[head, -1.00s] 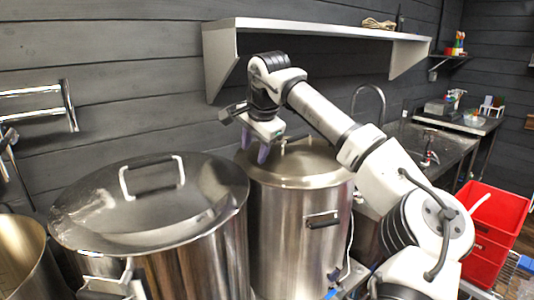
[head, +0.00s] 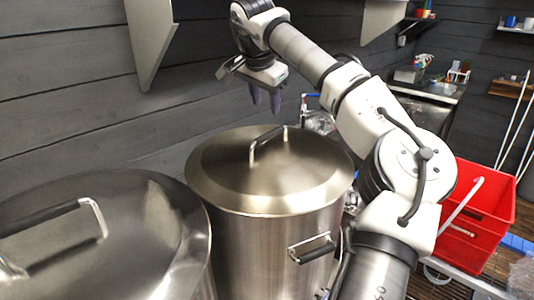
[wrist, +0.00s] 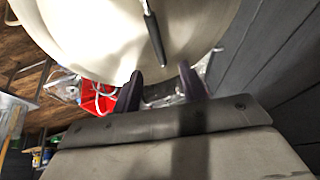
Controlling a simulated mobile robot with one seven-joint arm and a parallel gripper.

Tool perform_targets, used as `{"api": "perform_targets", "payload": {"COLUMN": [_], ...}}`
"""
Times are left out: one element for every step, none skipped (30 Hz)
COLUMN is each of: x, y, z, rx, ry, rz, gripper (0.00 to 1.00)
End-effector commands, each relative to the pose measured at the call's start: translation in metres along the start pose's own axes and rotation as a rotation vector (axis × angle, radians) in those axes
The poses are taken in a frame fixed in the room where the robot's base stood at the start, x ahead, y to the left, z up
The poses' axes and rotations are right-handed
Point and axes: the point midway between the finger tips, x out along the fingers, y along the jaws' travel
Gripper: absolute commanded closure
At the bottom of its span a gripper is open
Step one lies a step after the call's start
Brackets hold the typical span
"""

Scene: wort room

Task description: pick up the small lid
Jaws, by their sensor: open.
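The small lid (head: 225,178) is a round, shiny metal lid with a raised bar handle (head: 268,140). It lies flat on the smaller metal pot (head: 245,245) in the middle of the head view. My gripper (head: 265,102) is open and empty, pointing down. It appears above and behind the lid's far side, clear of the handle. In the wrist view a large pale disc, seemingly the lid (wrist: 95,35), fills the top, with a dark handle bar (wrist: 153,35) across it. The gripper fingertips (wrist: 160,75) are spread below that handle in the picture.
A larger pot with a bigger lid (head: 150,225) stands close at the left. A red crate (head: 475,215) is at the right. The dark plank wall (head: 70,80) is close behind the pots, with shelf brackets (head: 150,35) on it.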

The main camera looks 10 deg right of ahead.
Motion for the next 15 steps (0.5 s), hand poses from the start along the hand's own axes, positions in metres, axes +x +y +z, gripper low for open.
{"api": "perform_targets", "payload": {"x": [0.009, 0.015, 0.024, 0.030, 0.036, 0.044, 0.049, 0.053, 0.059, 0.063, 0.066, 0.070, 0.072, 0.073, 0.075], "y": [0.001, 0.001, 0.000, 0.000, 0.000, 0.000, 0.000, 0.000, 0.000, 0.000, 0.000, 0.000, 0.000, 0.000, 0.000], "z": [0.000, 0.000, 0.000, 0.000, 0.000, 0.001, 0.001, 0.000, 0.000, 0.000, 0.001, 0.001, 0.001, 0.001, 0.001], "rx": [0.000, 0.000, 0.000, 0.000, 0.000, -0.001, -0.002, -0.001, -0.001, -0.001, -0.001, -0.001, -0.001, -0.001, -0.001], "ry": [-0.004, -0.004, -0.005, -0.005, -0.004, -0.005, -0.005, -0.004, -0.004, -0.003, -0.003, -0.003, -0.003, -0.002, -0.002], "rz": [0.002, 0.002, 0.001, 0.002, 0.003, 0.002, 0.001, 0.001, 0.001, 0.001, 0.001, 0.000, 0.000, 0.000, 0.001], "gripper": [0.58, 0.58, 0.58, 0.58, 0.58, 0.58, 0.58, 0.58, 0.58, 0.58, 0.58, 0.58, 0.58, 0.58, 0.58]}}
